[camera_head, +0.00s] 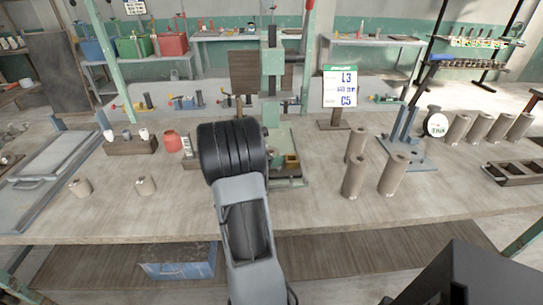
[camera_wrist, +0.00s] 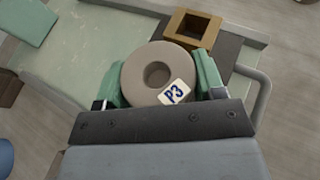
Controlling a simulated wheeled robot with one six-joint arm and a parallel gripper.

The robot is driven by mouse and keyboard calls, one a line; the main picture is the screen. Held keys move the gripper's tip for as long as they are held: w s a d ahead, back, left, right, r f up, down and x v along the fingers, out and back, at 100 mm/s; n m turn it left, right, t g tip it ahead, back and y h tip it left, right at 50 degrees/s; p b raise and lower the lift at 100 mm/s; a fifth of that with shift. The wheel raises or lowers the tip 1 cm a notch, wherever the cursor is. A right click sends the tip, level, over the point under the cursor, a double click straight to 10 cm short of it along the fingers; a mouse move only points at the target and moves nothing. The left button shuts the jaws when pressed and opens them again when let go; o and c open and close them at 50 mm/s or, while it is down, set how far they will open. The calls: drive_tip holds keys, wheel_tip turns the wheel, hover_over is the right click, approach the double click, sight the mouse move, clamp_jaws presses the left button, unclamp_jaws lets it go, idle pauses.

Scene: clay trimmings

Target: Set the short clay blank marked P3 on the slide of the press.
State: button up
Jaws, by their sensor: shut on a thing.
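In the wrist view, my gripper (camera_wrist: 158,82) has its two green fingers on either side of the clay blank marked P3 (camera_wrist: 136,70), a grey-brown ring with a round hole and a white label. The gripper is shut on it. Just beyond the blank is a brass-brown square frame with a dark opening (camera_wrist: 175,25), on a dark strip (camera_wrist: 226,48) over the pale green press base (camera_wrist: 85,40). The green press (camera_head: 273,75) stands behind my arm in the head view, with the brass frame (camera_head: 291,161) low at its front. My arm hides the gripper and blank there.
A red jar (camera_head: 172,141) is left of my arm. A sign reading L3 and C5 (camera_head: 340,87) stands right of the press. The table's front is mostly clear.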

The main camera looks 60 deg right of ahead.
drive_tip(key=o, duration=1.1)
drive_tip(key=shift+f, duration=0.1)
drive_tip(key=shift+r, duration=0.3)
drive_tip(key=v, duration=1.2)
drive_tip(key=s+a+m+t+y, duration=0.1)
drive_tip(key=a+m+t+y, duration=0.2)
drive_tip(key=a, duration=0.8)
drive_tip(key=s+a+f+m+t+y, duration=0.1)
drive_tip(key=a+m+y, duration=0.4)
drive_tip(key=a, duration=0.6)
drive_tip(key=s+a+m+t+y, duration=0.3)
drive_tip(key=a+m+t+y, duration=0.1)
drive_tip(key=a, duration=0.7)
drive_tip(key=shift+a+f+m+t+y+p, duration=0.2)
drive_tip(key=shift+a+m+t+y+p, duration=0.1)
drive_tip(key=shift+m, duration=0.2)
